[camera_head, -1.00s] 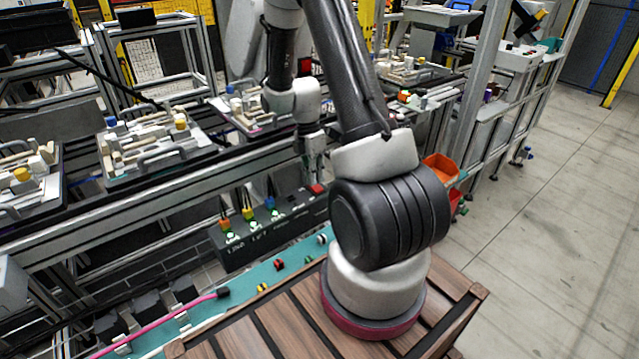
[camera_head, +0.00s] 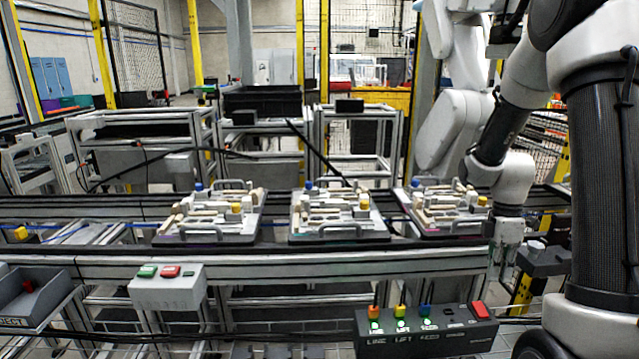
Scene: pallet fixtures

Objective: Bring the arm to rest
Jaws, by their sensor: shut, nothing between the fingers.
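My arm stands at the right of the head view, bent, with its wrist turned down. My gripper (camera_head: 501,272) points downward at the front edge of the conveyor. It is shut, with nothing seen in it. It hangs above and a little right of the red button (camera_head: 480,310) on a dark control box (camera_head: 430,343), with a gap showing between them. The box carries orange, yellow and blue plugs with lit green lamps below them. The fingertips are small in this view.
Several fixture pallets (camera_head: 338,238) with handles stand on the conveyor (camera_head: 300,268) behind. A grey button box (camera_head: 168,292) with green and red buttons is mounted at the left front. A dark reject bin (camera_head: 32,300) is at the far left. Another white robot arm (camera_head: 458,120) stands behind mine.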

